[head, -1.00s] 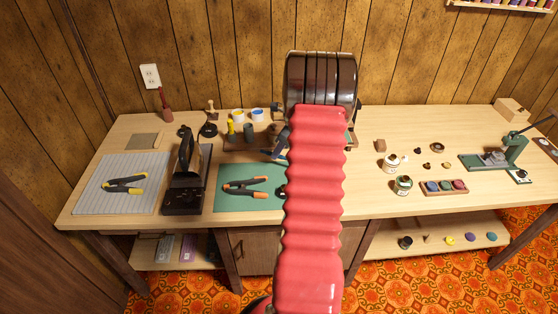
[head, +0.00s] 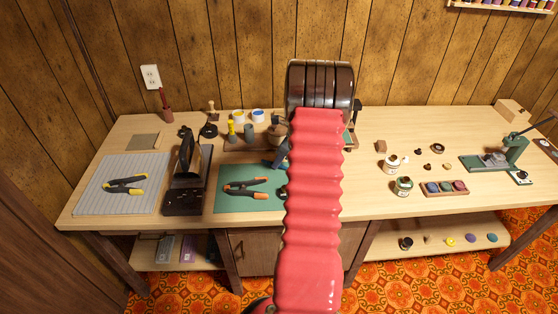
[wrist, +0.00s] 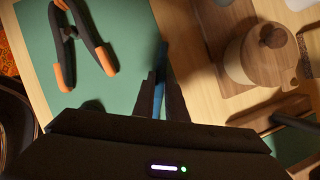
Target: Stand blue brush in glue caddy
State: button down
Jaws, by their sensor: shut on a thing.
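My gripper (wrist: 160,85) is shut on a slim blue thing, most likely the blue brush (wrist: 158,99), of which only a short length shows between the fingers in the wrist view. It is above the right edge of the green mat (wrist: 120,25). In the head view my arm hides most of the gripper and the brush. A wooden caddy (head: 236,147) stands behind the mat, with upright yellow and dark grey items on it. A round lidded pot (wrist: 245,62) stands right of the gripper in the wrist view, at the caddy's right end.
An orange-tipped clamp (head: 245,187) lies on the mat. A dark iron-like tool (head: 185,170) stands left of it. White and blue paint pots (head: 258,116) are behind the caddy. Jars (head: 403,186) and a colour tray (head: 444,188) stand right of my arm.

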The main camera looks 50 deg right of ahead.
jog(key=c, duration=1.8)
grip_release()
jog(key=v, duration=1.2)
jog(key=shift+a, duration=0.1)
